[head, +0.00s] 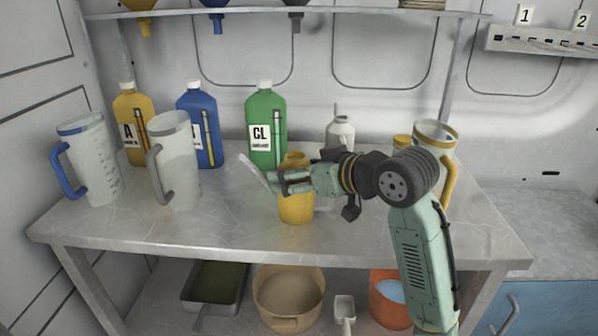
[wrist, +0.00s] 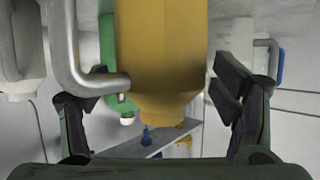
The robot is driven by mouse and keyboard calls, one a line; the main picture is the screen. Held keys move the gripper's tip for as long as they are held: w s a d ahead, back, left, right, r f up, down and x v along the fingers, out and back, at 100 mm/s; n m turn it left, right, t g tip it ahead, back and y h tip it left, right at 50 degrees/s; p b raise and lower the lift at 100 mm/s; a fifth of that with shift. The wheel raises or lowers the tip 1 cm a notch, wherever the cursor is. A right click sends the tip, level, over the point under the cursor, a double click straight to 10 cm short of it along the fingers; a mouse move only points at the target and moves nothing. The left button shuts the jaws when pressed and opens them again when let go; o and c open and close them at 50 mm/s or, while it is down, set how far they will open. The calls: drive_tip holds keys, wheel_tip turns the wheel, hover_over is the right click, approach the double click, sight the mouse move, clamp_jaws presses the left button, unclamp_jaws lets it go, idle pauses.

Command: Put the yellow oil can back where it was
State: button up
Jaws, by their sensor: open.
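The yellow oil can (head: 296,207) stands upright on the metal table, near the middle of its front part. My gripper (head: 280,182) is at the can's upper body, coming from the right, and its fingers hide part of the can in the head view. In the wrist view, which looks upside down, the can's yellow body (wrist: 162,45) fills the middle. My open gripper (wrist: 160,82) has one finger on each side of it. A gap shows at the right finger; contact on the left I cannot tell.
Behind stand a green bottle (head: 265,130), a blue bottle (head: 199,130) and a yellow bottle (head: 131,125). A jug with a grey handle (head: 180,165) stands left of the can. A white can (head: 340,135) and a yellow-handled jug (head: 435,140) stand behind my arm. The table's front left is clear.

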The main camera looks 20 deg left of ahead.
drive_tip(key=b+v, duration=0.2)
drive_tip(key=v, duration=1)
drive_tip(key=shift+b, duration=0.4)
drive_tip(key=shift+s, duration=0.1)
